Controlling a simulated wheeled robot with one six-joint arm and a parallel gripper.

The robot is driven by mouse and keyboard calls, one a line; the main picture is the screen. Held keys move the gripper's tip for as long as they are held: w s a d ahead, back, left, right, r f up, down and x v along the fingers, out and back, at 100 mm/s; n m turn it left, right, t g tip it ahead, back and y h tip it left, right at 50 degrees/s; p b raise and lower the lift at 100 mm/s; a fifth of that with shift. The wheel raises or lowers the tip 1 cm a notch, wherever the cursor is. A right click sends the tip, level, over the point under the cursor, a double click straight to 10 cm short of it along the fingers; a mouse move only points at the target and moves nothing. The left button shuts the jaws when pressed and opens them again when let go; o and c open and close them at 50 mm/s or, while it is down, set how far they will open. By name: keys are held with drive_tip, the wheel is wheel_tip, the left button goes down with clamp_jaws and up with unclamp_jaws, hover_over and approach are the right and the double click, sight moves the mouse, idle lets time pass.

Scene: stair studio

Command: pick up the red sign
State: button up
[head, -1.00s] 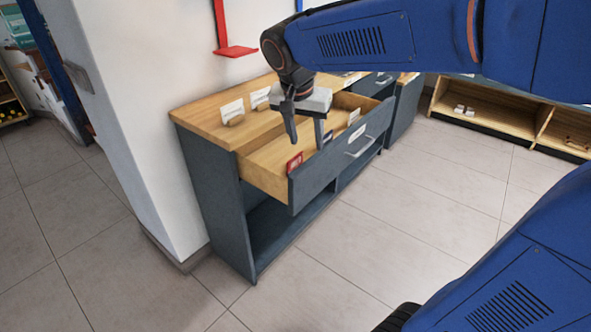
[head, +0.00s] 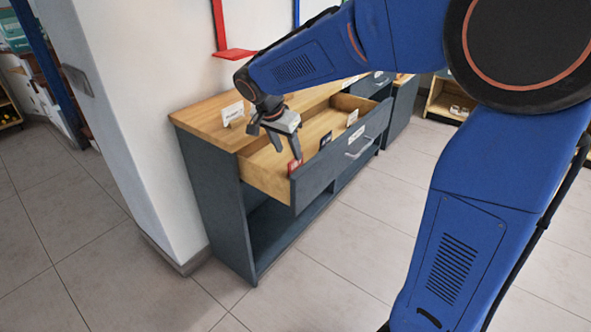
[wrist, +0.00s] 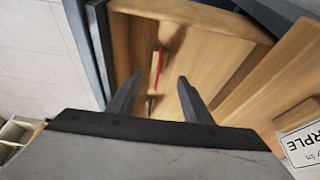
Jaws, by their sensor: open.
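The red sign (head: 294,167) stands inside the open drawer (head: 262,180), near its front left corner, in the head view. In the wrist view the red sign (wrist: 158,66) shows edge-on as a thin red plate on a wooden base, ahead of the fingertips. My gripper (head: 285,152) is open and empty, over the drawer and just left of and above the red sign. In the wrist view my gripper (wrist: 158,88) has its fingers spread, with the sign's base lying in line between the tips. I cannot tell the exact height gap.
A blue sign (head: 326,140) and a white sign (head: 352,117) stand farther along the drawer. A white sign (head: 233,112) stands on the wooden counter (head: 200,118). The white wall (head: 130,120) is close on the left. The tiled floor in front is clear.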

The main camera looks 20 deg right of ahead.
sight(296, 169)
drive_tip(key=x, duration=0.3)
drive_tip(key=shift+d+f, duration=0.15)
drive_tip(key=shift+f, duration=0.2)
drive_tip(key=shift+d+x, duration=0.1)
drive_tip(key=shift+x, duration=1.25)
drive_tip(key=shift+d+x, duration=0.15)
drive_tip(key=shift+x, duration=1.15)
drive_tip(key=shift+r, duration=0.1)
drive_tip(key=c, duration=1.1)
